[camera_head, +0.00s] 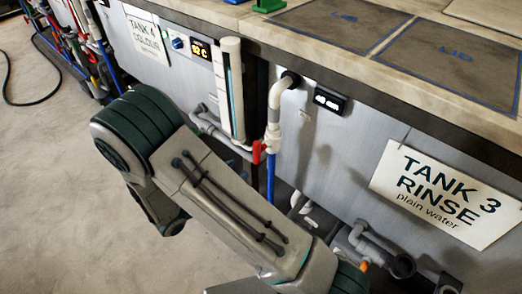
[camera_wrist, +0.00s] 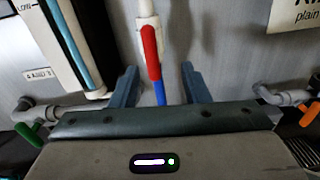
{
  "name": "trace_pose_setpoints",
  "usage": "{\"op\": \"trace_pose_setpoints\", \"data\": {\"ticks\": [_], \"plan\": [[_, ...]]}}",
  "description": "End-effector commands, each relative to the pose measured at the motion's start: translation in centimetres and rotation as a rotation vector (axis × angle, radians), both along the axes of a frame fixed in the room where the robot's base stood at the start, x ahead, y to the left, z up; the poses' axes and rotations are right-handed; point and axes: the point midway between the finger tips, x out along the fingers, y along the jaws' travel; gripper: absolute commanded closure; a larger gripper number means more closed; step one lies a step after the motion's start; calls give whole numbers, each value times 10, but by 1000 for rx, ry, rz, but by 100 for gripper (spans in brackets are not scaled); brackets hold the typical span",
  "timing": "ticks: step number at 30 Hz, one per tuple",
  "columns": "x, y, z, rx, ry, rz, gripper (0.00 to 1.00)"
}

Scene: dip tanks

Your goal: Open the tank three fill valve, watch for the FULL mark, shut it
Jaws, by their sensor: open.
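The red valve handle (camera_wrist: 151,53) hangs almost in line with the white pipe (camera_wrist: 147,8) and blue pipe (camera_wrist: 159,93) in the wrist view. It also shows in the head view (camera_head: 257,153), beside the white pipe left of the "TANK 3 RINSE" sign (camera_head: 441,194). My gripper (camera_wrist: 158,74) is open, its fingers on either side of the handle's lower end, apart from it. The head view does not show my fingers. A sight gauge (camera_head: 230,90) with a blue strip stands left of the pipe; its "LOW" end shows in the wrist view (camera_wrist: 68,42). No FULL mark is legible.
A green handle (camera_wrist: 28,135) sits low left and an orange handle (camera_wrist: 313,112) low right, on grey pipes. A small black display (camera_head: 329,99) is on the tank front. The "TANK 4 COLOUR" sign (camera_head: 147,40) is farther left. A hose (camera_head: 35,100) lies on otherwise clear floor.

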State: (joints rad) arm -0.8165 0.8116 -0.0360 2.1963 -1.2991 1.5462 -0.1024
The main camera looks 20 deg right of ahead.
Motion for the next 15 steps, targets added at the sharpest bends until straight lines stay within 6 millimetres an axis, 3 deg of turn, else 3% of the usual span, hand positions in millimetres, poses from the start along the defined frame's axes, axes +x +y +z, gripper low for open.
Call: {"op": "trace_pose_setpoints", "data": {"ticks": [3, 7, 15], "plan": [[3, 10, -10, -40, 9, 52, 58], [7, 8, -11, -51, 10, 66, 58], [32, -31, -11, -50, 9, 61, 58]]}}
